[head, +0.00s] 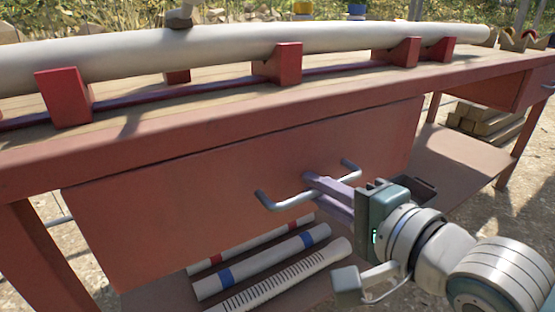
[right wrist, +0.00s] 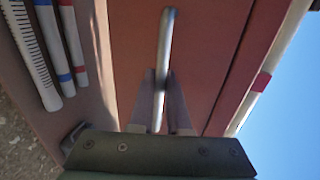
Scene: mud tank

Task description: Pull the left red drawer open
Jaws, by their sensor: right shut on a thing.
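The left red drawer (head: 200,195) is a wide red front under the tabletop, and it looks closed or nearly so in the head view; I cannot tell exactly. Its metal bar handle (head: 285,202) is on the right part of the front. My right gripper (head: 312,182) is at the handle with its fingers around the bar. In the right wrist view, the handle (right wrist: 165,60) runs between the two fingers (right wrist: 160,105), and the drawer front (right wrist: 205,50) is behind it. My left gripper is not in view.
A long pale pipe (head: 200,52) lies on red blocks (head: 66,97) on the red tabletop (head: 225,118). Several striped tubes (head: 262,260) lie on the lower shelf (head: 455,165). A second drawer (head: 490,90) is at the far right. Gravelly ground surrounds the table.

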